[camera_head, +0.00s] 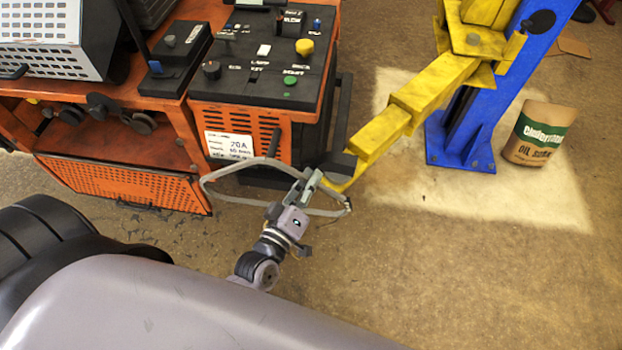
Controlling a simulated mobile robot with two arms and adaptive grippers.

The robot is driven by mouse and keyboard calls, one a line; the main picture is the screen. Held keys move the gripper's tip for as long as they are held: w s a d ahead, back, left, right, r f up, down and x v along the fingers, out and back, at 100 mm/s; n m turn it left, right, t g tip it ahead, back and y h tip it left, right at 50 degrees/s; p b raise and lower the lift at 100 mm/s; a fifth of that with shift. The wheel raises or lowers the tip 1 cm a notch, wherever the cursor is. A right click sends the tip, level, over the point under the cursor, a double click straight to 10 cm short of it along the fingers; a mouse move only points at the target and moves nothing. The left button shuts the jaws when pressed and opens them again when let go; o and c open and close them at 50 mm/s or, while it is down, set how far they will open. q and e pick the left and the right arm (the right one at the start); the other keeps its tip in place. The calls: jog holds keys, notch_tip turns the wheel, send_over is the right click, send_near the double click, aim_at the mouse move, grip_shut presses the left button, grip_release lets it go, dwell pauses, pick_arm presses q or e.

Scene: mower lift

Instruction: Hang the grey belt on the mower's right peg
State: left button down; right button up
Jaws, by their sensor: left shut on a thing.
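The grey belt (232,166) is a thin, loose loop in the middle of the head view. My left gripper (309,185) is shut on the belt near its right end. The belt hangs out to the left of the gripper, in front of the orange machine's lower corner. A short dark rod (273,140) shows just above the belt's upper strand; I cannot tell whether they touch. I cannot make out the mower or its right peg for certain. My right gripper is not in view.
An orange machine (150,182) with a black control panel (262,82) stands at the upper left. A yellow lift arm (410,108) reaches from a blue post (480,115) close to my left gripper. An oil sorbent bag (539,133) stands right. Floor at lower right is clear.

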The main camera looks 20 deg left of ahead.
pick_arm(q)
jog(key=shift+w+a, duration=0.1)
jog(key=shift+w, duration=0.2)
jog(key=shift+w+a, duration=0.2)
jog(key=shift+w, duration=0.6)
jog(key=shift+w+a, duration=0.2)
jog(key=shift+w, duration=0.6)
jog(key=shift+f, duration=0.2)
jog(key=shift+f, duration=0.25)
jog(key=c, duration=1.7)
grip_release()
jog(key=shift+o, duration=0.2)
